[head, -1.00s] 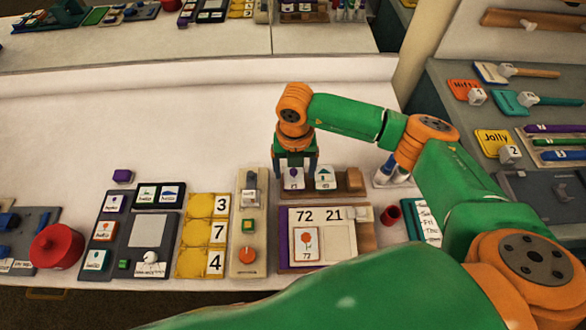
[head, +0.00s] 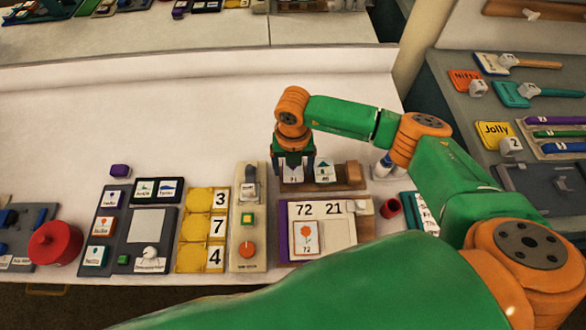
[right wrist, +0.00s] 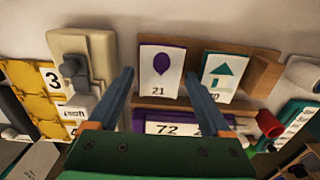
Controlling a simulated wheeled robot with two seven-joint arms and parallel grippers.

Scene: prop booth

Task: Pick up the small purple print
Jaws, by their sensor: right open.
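The small purple print (right wrist: 162,70) is a white card with a purple balloon and the number 21. It leans upright on a wooden rack (right wrist: 257,75), left of a card with a green arrow-like picture (right wrist: 218,76). In the head view the print (head: 292,174) shows partly beneath my right gripper (head: 293,179). My right gripper is open, its two fingers on either side of the print in the right wrist view (right wrist: 160,80). I cannot tell whether they touch it. My left gripper is not in view.
A board with a flower print (head: 305,238) and numbers 72 and 21 lies in front of the rack. A beige switch panel (head: 247,262) stands to its left. A red cup (head: 390,207) is at the right.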

